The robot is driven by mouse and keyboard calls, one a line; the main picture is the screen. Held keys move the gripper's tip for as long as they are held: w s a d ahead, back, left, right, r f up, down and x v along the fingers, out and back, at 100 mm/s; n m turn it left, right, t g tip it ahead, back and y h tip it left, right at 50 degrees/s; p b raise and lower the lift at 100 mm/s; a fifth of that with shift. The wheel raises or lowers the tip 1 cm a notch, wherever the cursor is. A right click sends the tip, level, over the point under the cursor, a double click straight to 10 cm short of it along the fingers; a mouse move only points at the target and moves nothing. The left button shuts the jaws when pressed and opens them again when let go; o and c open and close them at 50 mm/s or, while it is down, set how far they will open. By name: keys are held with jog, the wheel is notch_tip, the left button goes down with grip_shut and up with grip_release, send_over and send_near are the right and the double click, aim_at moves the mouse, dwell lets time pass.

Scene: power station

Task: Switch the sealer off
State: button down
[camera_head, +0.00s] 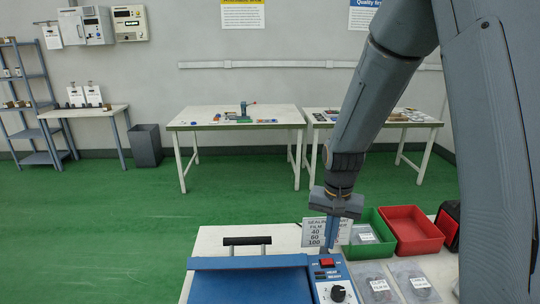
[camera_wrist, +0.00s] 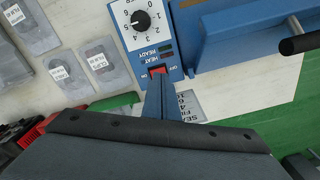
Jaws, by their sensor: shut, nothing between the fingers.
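The sealer (camera_head: 250,285) is a blue machine on the white table in front of me, with a black-handled bar (camera_head: 247,241). Its control panel (camera_wrist: 130,42) carries a black dial (camera_wrist: 141,20), HEAT and READY lamps, and a red rocker switch (camera_wrist: 158,70) between ON and OFF marks. The switch also shows in the head view (camera_head: 327,262). My gripper (camera_head: 329,246) points down with its fingers shut and empty. Its tips (camera_wrist: 159,80) are right at the switch and cover part of it. I cannot tell contact or which way the rocker is tilted.
A sealing-film card (camera_head: 312,232) stands behind the panel, close to my fingers. Green (camera_head: 371,226) and red (camera_head: 412,230) bins stand to the right. Several labelled pouches (camera_head: 378,287) lie right of the panel. Two white worktables stand farther back, across open green floor (camera_head: 100,220).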

jog(key=s+r+n+b, duration=0.1)
jog(key=s+n, duration=0.1)
jog(key=s, duration=0.4)
jog(key=s+r+n+t+b, duration=0.1)
jog(key=s+n, duration=0.2)
jog(key=s, duration=0.4)
jog(key=shift+b, duration=0.3)
jog(key=shift+a, duration=0.1)
